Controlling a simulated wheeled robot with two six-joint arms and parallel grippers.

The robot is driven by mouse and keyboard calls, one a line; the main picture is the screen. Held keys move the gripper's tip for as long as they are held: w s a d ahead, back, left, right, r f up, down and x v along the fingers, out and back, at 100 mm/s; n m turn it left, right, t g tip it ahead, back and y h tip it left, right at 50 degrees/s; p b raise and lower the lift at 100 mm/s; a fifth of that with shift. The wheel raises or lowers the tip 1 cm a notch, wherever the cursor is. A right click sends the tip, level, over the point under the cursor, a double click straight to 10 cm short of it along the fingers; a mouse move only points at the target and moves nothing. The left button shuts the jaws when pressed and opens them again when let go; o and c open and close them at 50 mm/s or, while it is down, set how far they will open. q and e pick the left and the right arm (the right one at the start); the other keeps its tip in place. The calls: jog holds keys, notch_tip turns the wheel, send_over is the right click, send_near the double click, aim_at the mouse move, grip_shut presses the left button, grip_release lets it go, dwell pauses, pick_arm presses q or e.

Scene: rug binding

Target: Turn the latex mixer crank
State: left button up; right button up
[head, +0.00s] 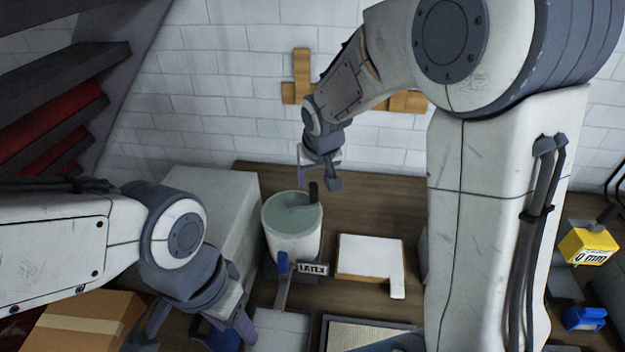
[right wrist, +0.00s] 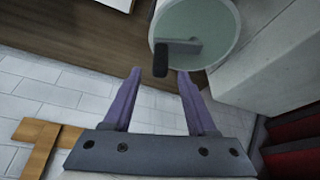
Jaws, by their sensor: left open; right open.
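The latex mixer (head: 292,228) is a pale bucket with a grey-green top, standing on the brown bench beside a "LATEX" label (head: 313,269). Its crank has a dark upright handle (head: 313,192) at the bucket's back right rim. The bucket (right wrist: 222,75) and the dark handle (right wrist: 161,60) also show in the right wrist view. My right gripper (head: 318,183) is open and empty just above and behind the handle. In the right wrist view its purple fingers (right wrist: 158,75) point toward the handle, which lies just beyond their tips. My left gripper (head: 190,335) is open at the lower left, apart from the mixer.
A white block (head: 370,258) lies right of the mixer. A large pale box (head: 205,190) stands to its left. A cardboard box (head: 80,322) is at the lower left. A yellow "0 mm" device (head: 588,246) is at the far right. Bench space behind the white block is clear.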

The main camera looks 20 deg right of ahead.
aim_at(314, 184)
jog(key=shift+x, duration=1.8)
grip_shut()
jog(key=shift+s+f, duration=0.1)
jog(key=shift+f, duration=0.05)
jog(key=m+b, duration=0.1)
jog(key=b, duration=0.2)
jog(key=s+m+h+b, duration=0.1)
jog(key=m+b, duration=0.1)
jog(key=b, duration=0.1)
jog(key=s+m+b, duration=0.1)
jog(key=b, duration=0.2)
jog(key=shift+a+f+m+h, duration=0.15)
jog(key=shift+a+m+h, duration=0.25)
jog(key=shift+s+a+r+m+g+h+b, duration=0.15)
jog(key=shift+s+m+g+h+b, duration=0.15)
jog(key=shift+m+b, duration=0.4)
jog(key=shift+s+a+r+m+g+h+b, duration=0.1)
jog(key=shift+s+a+m+g+h+b, duration=0.2)
jog(key=shift+m+b, duration=0.4)
jog(key=shift+d, duration=0.1)
grip_release()
